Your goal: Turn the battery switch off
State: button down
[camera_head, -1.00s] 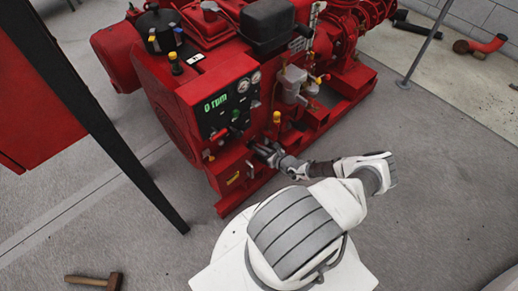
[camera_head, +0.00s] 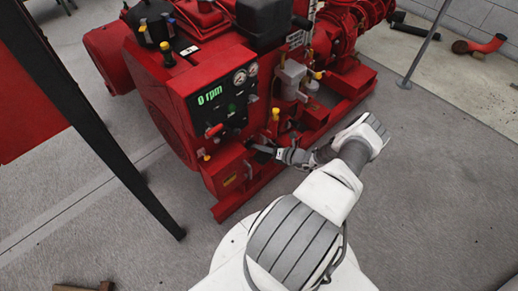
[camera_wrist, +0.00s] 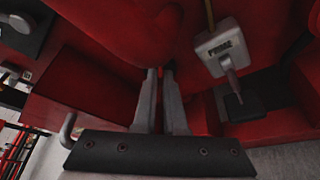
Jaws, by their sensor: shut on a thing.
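In the head view my gripper (camera_head: 262,151) is low at the front of the red pumpset (camera_head: 185,110), just right of its lower red box. In the wrist view both fingers of my gripper (camera_wrist: 160,71) point into a dark red area, close together. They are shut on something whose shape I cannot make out. A pale grey switch box with a label and a grey lever (camera_wrist: 216,47) is to the right of the fingertips, apart from them. I cannot tell for certain which part is the battery switch. A red lever (camera_head: 213,130) is on the dark control panel (camera_head: 225,110).
The panel display reads 0 rpm (camera_head: 209,95). A yellow-capped part (camera_head: 276,114) stands just above my gripper. A dark post (camera_head: 90,110) slants down at the left. The grey floor (camera_head: 400,200) at the right is clear. A hammer (camera_head: 85,287) is at the bottom left edge.

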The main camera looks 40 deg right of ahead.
jog(key=shift+d+f+m+t+y, duration=0.1)
jog(key=shift+f+m+t+y, duration=0.25)
jog(key=shift+m, duration=0.85)
jog(key=shift+d+f+m+t+y, duration=0.15)
jog(key=shift+m+t+y, duration=0.35)
jog(key=shift+m, duration=0.7)
jog(key=shift+f+m+t+y, duration=0.3)
jog(key=shift+m+y, duration=0.25)
jog(key=shift+m, duration=0.65)
jog(key=c, duration=1)
grip_release()
jog(key=shift+s+d, duration=0.1)
